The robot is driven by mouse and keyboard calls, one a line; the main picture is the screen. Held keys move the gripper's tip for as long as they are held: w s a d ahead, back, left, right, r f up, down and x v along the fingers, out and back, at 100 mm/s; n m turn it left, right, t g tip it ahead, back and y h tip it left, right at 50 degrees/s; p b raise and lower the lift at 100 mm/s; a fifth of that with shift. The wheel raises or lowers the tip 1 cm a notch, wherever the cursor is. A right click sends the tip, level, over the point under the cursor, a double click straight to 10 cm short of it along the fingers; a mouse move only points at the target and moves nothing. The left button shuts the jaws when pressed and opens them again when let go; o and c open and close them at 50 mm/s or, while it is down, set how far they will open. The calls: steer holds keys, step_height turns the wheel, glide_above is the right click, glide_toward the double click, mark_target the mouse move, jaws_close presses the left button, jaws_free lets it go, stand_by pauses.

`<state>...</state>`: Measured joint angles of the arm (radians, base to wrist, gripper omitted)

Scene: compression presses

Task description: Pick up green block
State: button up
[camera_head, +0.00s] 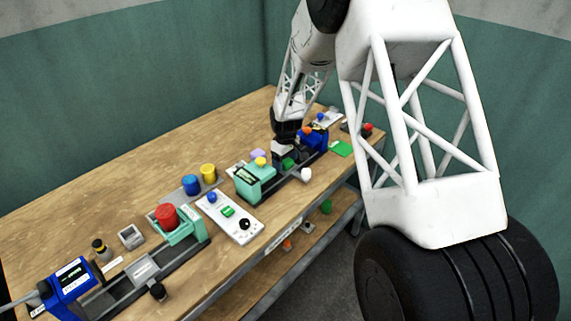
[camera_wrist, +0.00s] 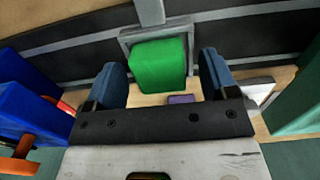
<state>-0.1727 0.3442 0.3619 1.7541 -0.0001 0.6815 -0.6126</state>
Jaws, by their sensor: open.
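The green block (camera_wrist: 158,62) stands against a grey frame or plate in the wrist view, between the two blue fingers of my gripper (camera_wrist: 162,68). The fingers are open, with a gap visible on each side of the block. In the head view, my gripper (camera_head: 286,143) points down over the small press at the far end of the bench, and part of the green block (camera_head: 288,162) shows just below it. Whether the fingertips reach down beside the block's full depth cannot be told.
A blue press part (camera_wrist: 35,100) is close on the left in the wrist view, and a green one (camera_wrist: 297,95) is on the right. The back left is clear.

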mark_target(286, 161)
steer(key=c, duration=1.1)
steer(key=shift+o, duration=0.2)
steer(key=shift+r, duration=0.15)
steer(key=shift+r, duration=0.85)
steer(key=shift+s+r, duration=0.25)
steer(key=shift+r, duration=0.6)
steer(key=s+d+r, duration=0.1)
steer(key=s+d, duration=0.1)
steer(key=s, duration=1.3)
steer(key=shift+s+d+r, duration=0.15)
steer(key=shift+d+r, duration=0.05)
steer(key=shift+d, duration=0.15)
